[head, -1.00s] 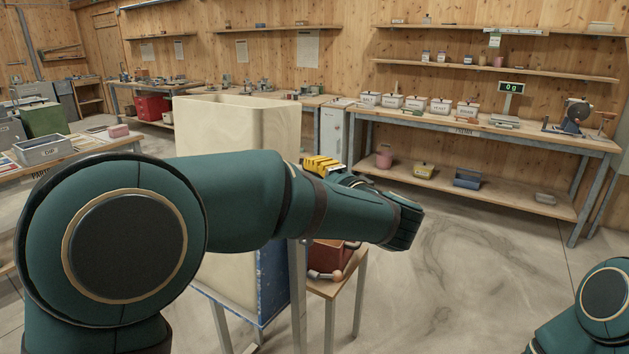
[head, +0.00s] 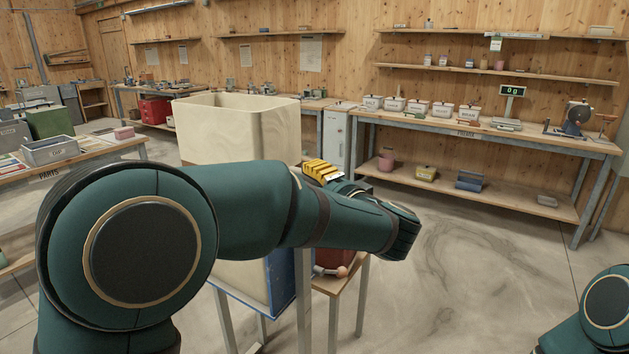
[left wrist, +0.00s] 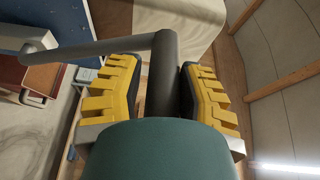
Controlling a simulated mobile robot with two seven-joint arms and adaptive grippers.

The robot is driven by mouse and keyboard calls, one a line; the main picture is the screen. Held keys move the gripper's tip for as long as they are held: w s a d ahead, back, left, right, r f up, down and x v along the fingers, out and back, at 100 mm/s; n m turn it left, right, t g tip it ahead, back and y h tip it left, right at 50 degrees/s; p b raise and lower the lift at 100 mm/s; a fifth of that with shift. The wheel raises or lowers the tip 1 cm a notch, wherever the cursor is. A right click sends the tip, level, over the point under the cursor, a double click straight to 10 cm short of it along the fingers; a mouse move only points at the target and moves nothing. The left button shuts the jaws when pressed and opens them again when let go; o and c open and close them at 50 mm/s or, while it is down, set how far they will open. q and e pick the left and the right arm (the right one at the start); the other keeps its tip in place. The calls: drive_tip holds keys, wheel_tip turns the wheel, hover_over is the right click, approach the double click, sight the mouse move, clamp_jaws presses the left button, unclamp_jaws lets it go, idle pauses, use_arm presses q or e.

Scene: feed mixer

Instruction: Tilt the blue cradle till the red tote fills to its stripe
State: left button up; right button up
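The tall cream bin (head: 240,130) stands with its open top up, seated in the blue cradle (head: 284,278), which shows only as a side panel and lower edge below my arm. The red tote (head: 331,257) is mostly hidden behind my forearm; red also shows in the left wrist view (left wrist: 12,74). My left gripper (head: 322,169) has yellow fingers. In the left wrist view, a dark bar (left wrist: 166,65) on a grey crank arm (left wrist: 95,48) lies between its fingers (left wrist: 163,75), with a gap on the left side. My right gripper is out of view.
A parts bench (head: 100,152) with a grey bin stands at left. A workbench (head: 450,127) with white containers, a scale reading and a grinder runs along the back right. The floor (head: 470,270) in front of it is clear.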

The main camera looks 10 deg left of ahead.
use_arm(q)
drive_tip(key=o, duration=0.3)
drive_tip(key=shift+f, duration=0.15)
drive_tip(key=shift+a, duration=0.1)
drive_tip(key=shift+s, duration=0.1)
drive_tip(key=v, duration=1.2)
